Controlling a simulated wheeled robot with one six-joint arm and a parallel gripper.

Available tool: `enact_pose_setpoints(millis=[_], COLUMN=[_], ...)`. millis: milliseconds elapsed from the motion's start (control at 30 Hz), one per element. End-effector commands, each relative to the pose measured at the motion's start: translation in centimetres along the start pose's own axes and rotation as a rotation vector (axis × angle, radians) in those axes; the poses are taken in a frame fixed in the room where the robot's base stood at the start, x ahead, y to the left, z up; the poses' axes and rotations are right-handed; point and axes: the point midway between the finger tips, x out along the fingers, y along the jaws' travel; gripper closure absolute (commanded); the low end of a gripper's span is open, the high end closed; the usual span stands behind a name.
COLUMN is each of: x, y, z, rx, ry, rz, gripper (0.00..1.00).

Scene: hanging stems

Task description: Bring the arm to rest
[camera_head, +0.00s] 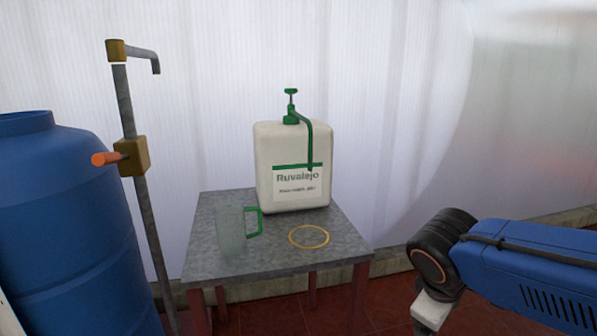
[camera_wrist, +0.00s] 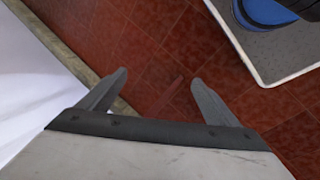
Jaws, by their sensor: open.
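My arm, blue with a dark joint, comes in from the right edge of the head view, bent downward at the joint. In the wrist view my gripper (camera_wrist: 160,85) is open. Its two grey fingers stand well apart with nothing between them, above the red tiled floor (camera_wrist: 150,40). In the head view the fingers are out of frame below; only a pale part of the arm's lower end shows.
A grey table (camera_head: 210,262) holds a white Ruvalejo canister (camera_head: 292,165) with a green pump, a clear jug (camera_head: 231,232) with a green handle, and a yellow ring (camera_head: 309,237). A blue barrel (camera_head: 65,230) and a standpipe (camera_head: 140,200) stand left. A translucent wall is behind.

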Motion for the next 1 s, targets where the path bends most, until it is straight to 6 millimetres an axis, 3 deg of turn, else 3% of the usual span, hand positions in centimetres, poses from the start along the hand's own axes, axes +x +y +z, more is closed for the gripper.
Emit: enact_pose_setpoints(millis=[200, 500, 900, 1000], x=[-0.3, -1.1, -1.4, -1.4], y=[-1.1, -2.5, -2.8, -2.8], z=[3.1, 4.9, 5.1, 5.1], rx=[0.323, 0.679, 0.763, 0.762], ry=[0.088, 0.204, 0.236, 0.236], rz=[-0.105, -0.203, -0.226, -0.226], gripper=[0.16, 0.16, 0.16, 0.4])
